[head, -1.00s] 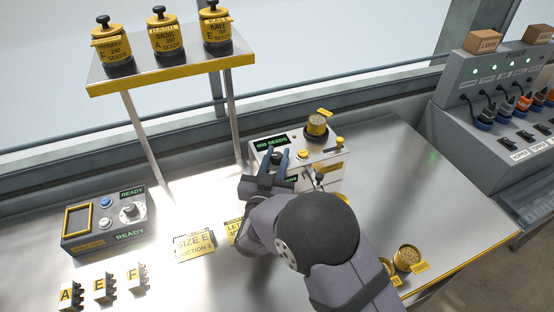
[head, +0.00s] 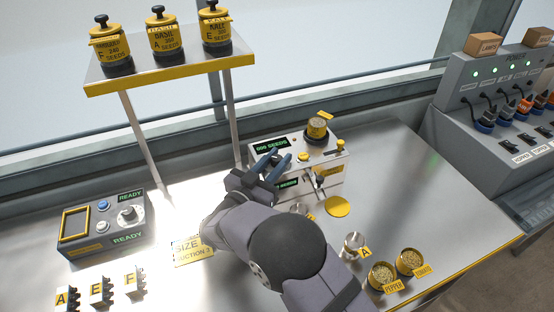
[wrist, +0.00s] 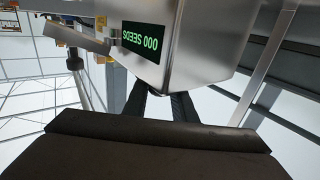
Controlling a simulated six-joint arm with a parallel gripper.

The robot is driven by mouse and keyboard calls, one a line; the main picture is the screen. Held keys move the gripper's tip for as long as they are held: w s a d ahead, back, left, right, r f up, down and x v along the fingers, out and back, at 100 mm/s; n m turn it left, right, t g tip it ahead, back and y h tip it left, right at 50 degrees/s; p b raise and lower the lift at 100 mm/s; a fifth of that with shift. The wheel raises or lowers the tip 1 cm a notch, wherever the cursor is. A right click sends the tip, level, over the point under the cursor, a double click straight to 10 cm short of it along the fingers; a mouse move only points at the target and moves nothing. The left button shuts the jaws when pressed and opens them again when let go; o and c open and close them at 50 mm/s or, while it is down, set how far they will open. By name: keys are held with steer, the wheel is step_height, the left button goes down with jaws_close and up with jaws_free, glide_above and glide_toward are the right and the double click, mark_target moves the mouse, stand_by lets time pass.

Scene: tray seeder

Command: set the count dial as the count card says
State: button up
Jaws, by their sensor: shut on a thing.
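The display shows upside down in the wrist view (wrist: 154,43). My gripper (head: 273,162) is at the counter's left front, its blue-grey fingers shut on the count dial, which they hide. In the wrist view the dark fingers (wrist: 166,106) reach under the counter's edge. A yellow card (head: 190,250) reads SIZE, SUCTION 3, partly covered by my arm. The count card is hidden.
A brass-coloured jar (head: 317,128) stands on the counter. Metal cups (head: 353,245) and seed tins (head: 382,275) lie right of my arm. A control box (head: 75,245) and lettered blocks (head: 102,290) are left. A shelf (head: 170,75) holds three yellow jars.

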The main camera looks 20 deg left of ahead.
mark_target(274, 163)
steer(key=o, duration=1)
steer(key=shift+o, duration=0.2)
steer(key=shift+s, duration=0.1)
steer(key=shift+s+a+p, duration=0.15)
steer(key=shift+s+p, duration=0.05)
steer(key=shift+s, duration=1)
steer(key=shift+s+a+p, duration=0.15)
steer(key=shift+s+a, duration=0.05)
steer(key=shift+s, duration=0.95)
steer(key=shift+s+a+p, duration=0.15)
steer(key=shift+s+p, duration=0.05)
steer(key=shift+s, duration=1)
